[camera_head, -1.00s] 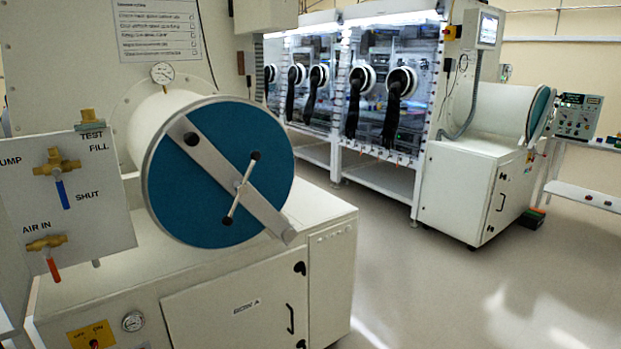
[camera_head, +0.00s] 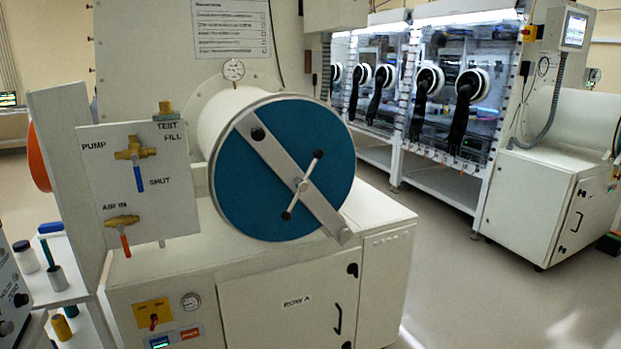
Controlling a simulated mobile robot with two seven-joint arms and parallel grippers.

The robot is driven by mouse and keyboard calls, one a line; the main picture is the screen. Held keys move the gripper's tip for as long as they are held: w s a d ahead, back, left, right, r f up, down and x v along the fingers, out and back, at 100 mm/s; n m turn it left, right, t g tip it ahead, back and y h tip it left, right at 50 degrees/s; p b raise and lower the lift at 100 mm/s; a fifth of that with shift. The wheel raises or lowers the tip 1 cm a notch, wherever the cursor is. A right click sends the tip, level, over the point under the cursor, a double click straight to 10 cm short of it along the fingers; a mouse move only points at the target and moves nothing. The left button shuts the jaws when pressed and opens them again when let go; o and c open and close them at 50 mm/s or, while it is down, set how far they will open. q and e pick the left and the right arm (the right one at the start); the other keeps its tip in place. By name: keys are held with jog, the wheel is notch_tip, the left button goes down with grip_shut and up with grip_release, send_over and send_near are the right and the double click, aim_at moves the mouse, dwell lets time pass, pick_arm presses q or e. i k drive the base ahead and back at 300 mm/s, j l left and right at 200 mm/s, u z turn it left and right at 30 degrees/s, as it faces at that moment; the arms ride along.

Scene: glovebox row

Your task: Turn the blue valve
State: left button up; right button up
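The blue valve is a brass valve body with a blue lever handle (camera_head: 165,177) on a pale panel (camera_head: 112,200) at the left. The lever hangs downward and slightly right, beside the label SHUT. The labels PUMP, FILL and TEST stand around the valve body. Below it on the same panel is a second brass valve with a red-orange lever (camera_head: 125,245), labelled AIR IN, its lever also pointing down. Neither of my grippers shows in the head view.
A white cylindrical chamber with a round blue door (camera_head: 265,195) and a diagonal bar stands right of the panel, on a white cabinet (camera_head: 280,310). A shelf with small bottles (camera_head: 57,280) is at the lower left. Open floor (camera_head: 470,295) lies to the right.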

aim_at(134, 157)
jog(key=i+l+u, duration=0.2)
jog(key=i+l, duration=0.4)
jog(key=i+u, duration=0.1)
jog(key=u, duration=2)
jog(key=z, duration=2)
